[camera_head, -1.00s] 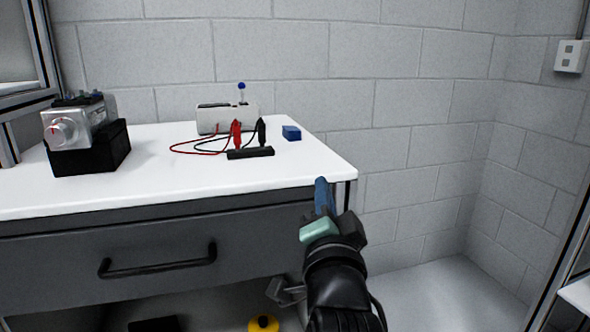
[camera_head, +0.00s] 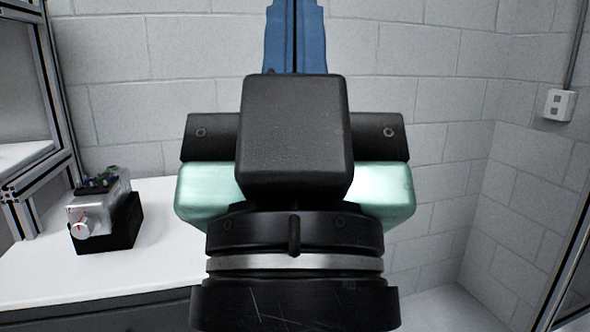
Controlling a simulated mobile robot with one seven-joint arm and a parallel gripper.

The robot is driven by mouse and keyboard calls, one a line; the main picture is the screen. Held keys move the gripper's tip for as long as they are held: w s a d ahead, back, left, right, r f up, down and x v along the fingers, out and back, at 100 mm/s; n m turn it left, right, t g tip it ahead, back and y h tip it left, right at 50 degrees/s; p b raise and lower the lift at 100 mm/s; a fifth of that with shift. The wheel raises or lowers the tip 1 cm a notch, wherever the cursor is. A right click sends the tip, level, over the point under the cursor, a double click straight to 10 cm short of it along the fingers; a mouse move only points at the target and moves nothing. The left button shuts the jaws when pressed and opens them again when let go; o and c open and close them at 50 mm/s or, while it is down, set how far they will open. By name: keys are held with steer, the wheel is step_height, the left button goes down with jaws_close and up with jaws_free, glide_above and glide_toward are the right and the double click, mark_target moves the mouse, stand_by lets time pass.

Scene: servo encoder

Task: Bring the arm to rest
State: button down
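My gripper (camera_head: 295,38) is raised close in front of the head camera and fills the middle of the picture. Its black and pale green body shows from behind, with the blue fingers pointing up and away. The two fingers lie side by side with only a thin dark line between them, and no object shows between them. The fingertips run out of the top of the picture. My gripper hides the right part of the white table.
A silver servo unit (camera_head: 98,213) sits in a black holder (camera_head: 118,230) on the left of the white table (camera_head: 40,275). A metal frame (camera_head: 52,100) stands at the far left. A grey block wall (camera_head: 440,75) is behind, with a white wall box (camera_head: 560,104) at the upper right.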

step_height(320, 180, up, 23)
steer(key=p, duration=2.1)
steer(key=shift+r, duration=0.2)
